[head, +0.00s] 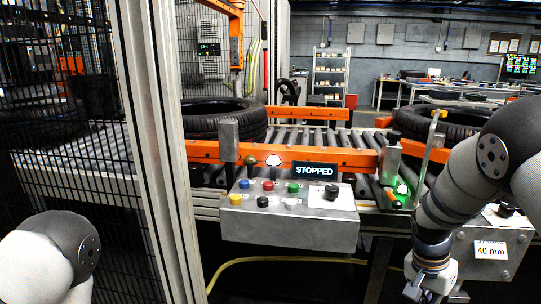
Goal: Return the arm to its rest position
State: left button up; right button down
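My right arm comes in from the right edge and bends down. Its wrist and gripper (418,290) hang at the bottom of the head view, in front of the grey box with the "40 mm" label. The fingers are small and partly cut by the lower edge, so I cannot tell whether they are open or shut. Of my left arm only a rounded white and grey link shows at the lower left. My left gripper is out of view.
The control box (290,222) with coloured buttons stands in front, its display (315,170) reading "STOPPED". Behind it runs the roller conveyor (318,137) with orange rails. Tyres lie at left (222,113) and right (448,122). A post and mesh fence (70,130) stand at left.

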jog(key=s+a+f+n+y, duration=0.1)
jog(key=s+a+f+n, duration=0.3)
jog(key=s+f, duration=0.85)
jog(key=s+a+n, duration=0.3)
jog(key=s, duration=0.8)
jog(key=s+a+n+g+y, duration=0.1)
jog(key=s+a+n, duration=0.2)
jog(key=s, duration=0.9)
jog(key=shift+s+a+f+y, duration=0.3)
